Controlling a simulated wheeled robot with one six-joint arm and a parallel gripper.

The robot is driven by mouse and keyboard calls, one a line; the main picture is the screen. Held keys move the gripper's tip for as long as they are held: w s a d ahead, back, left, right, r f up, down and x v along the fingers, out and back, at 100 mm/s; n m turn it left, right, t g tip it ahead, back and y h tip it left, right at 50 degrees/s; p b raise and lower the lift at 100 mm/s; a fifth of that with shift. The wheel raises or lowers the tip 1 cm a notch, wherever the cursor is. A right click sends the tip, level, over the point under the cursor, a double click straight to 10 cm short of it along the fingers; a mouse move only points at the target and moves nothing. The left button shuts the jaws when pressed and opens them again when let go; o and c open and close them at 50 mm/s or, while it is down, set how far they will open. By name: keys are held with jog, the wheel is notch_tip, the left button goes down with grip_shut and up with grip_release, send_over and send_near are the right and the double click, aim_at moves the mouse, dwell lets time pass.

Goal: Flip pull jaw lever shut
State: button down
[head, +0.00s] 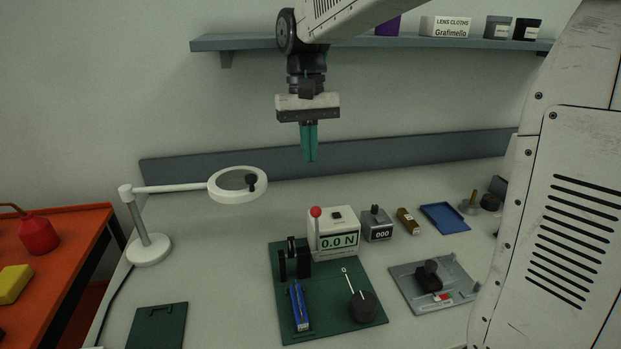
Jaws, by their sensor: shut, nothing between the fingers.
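A lever with a red ball knob (316,212) stands upright at the left front of a white force gauge (347,225) that reads 0.0 N. Black jaw blocks (303,262) stand below it on a green base plate (342,318). I cannot tell from here whether the jaw is clamped. A blue bar-shaped part (299,306) lies on the plate in front of the blocks, and a dark round piece (363,306) with a thin pointer lies to its right. My gripper (310,159) points down, shut and empty, high above the bench and well clear of the lever.
A magnifier lamp (237,197) reaches over the bench at the left. A small grey counter box (377,226), a brown piece (408,221) and a blue tray (444,217) stand right of the gauge. A grey fixture (410,292) lies at the right. A shelf (371,44) runs along the wall.

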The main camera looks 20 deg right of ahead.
send_over(311, 223)
notch_tip(311, 223, down, 9)
jog(key=shift+f, duration=0.2)
jog(key=shift+s, duration=0.1)
dwell(0.3)
